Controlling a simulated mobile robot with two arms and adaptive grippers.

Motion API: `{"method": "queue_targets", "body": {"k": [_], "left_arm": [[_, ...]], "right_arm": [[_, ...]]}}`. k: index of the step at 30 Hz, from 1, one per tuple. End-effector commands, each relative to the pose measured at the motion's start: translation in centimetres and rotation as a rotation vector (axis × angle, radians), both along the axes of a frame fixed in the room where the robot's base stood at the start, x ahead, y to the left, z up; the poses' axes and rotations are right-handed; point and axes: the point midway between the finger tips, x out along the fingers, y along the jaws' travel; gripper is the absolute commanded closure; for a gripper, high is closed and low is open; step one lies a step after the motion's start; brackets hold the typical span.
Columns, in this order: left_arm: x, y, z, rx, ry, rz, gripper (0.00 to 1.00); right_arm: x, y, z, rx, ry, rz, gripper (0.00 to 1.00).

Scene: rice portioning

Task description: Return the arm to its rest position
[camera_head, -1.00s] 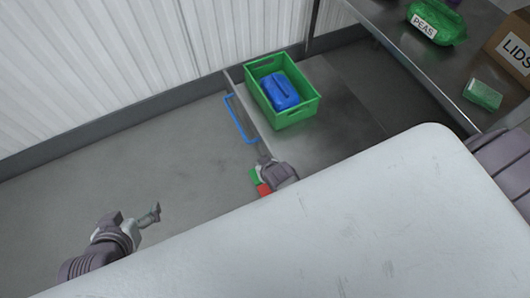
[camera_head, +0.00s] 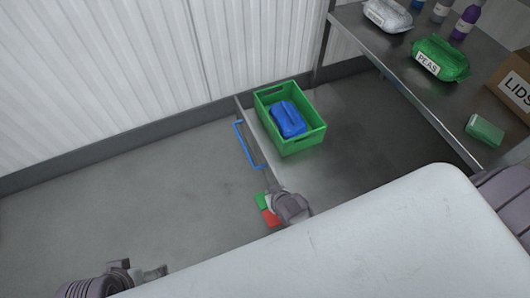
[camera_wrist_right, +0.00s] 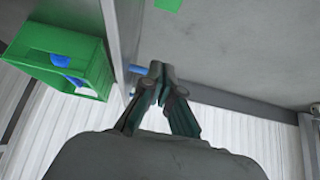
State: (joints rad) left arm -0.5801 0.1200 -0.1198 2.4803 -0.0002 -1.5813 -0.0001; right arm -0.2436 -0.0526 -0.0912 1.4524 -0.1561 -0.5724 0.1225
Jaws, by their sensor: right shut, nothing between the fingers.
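My right gripper (camera_head: 270,188) is low beside the steel edge, near the blue handle (camera_head: 240,145). The right wrist view shows its fingers (camera_wrist_right: 160,76) together with nothing between them. A small blue piece (camera_wrist_right: 138,69) shows beside the fingertips there. My left gripper (camera_head: 155,272) is at the bottom left of the head view, partly cut off by the white surface in front, and its finger state is unclear.
A green crate (camera_head: 316,138) holding a blue package (camera_head: 289,118) stands right of the handle; the crate also shows in the right wrist view (camera_wrist_right: 30,62). A steel table (camera_head: 400,68) at right carries a PEAS bag (camera_head: 440,58) and a LIDS box (camera_head: 512,88). Floor at left is clear.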

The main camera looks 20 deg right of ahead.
Motion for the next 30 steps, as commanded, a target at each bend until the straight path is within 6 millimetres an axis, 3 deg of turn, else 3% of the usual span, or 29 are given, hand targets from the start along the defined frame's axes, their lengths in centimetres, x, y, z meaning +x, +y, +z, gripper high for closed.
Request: {"method": "queue_targets", "body": {"k": [7, 11, 21, 30], "left_arm": [[0.0, 0.0, 0.0, 0.0, -0.001, 0.0, 0.03], [0.0, 0.0, 0.0, -0.001, -0.001, 0.0, 0.03], [0.0, 0.0, 0.0, 0.0, -0.001, 0.0, 0.03], [0.0, 0.0, 0.0, 0.0, -0.001, 0.0, 0.03]], "right_arm": [[0.0, -0.1, 0.1, -0.001, 0.001, -0.001, 1.0], [-0.7, -0.8, 1.5, -0.012, 0.023, -0.002, 1.0], [-7.1, -3.3, 11.9, -0.051, 0.189, 0.036, 1.0], [-11.8, -3.5, 17.8, -0.062, 0.277, 0.088, 1.0]]}}
